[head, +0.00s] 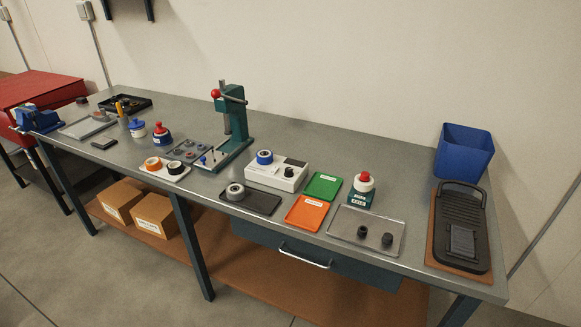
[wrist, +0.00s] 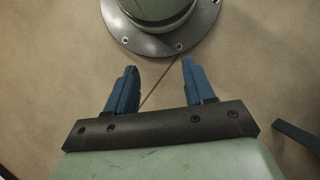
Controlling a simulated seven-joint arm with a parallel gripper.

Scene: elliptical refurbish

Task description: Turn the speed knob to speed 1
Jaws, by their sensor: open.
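A white control box (head: 272,182) stands on the workbench near its middle front in the head view. A small black knob (head: 289,172) sits on the right part of its top. Its speed marks are too small to read. A blue-and-white round part (head: 264,157) sits at the box's left end. My gripper (wrist: 158,65) shows only in the wrist view. Its two blue fingers are apart with nothing between them. It hangs over the bare floor, away from the bench, and the control box is not in that view.
A dark tray with a grey roll (head: 235,190) lies left of the box. Green (head: 322,186) and orange (head: 305,212) trays lie right of it. A teal press (head: 233,120) with a red knob stands behind left. A bottle with a red cap (head: 362,190) stands at right.

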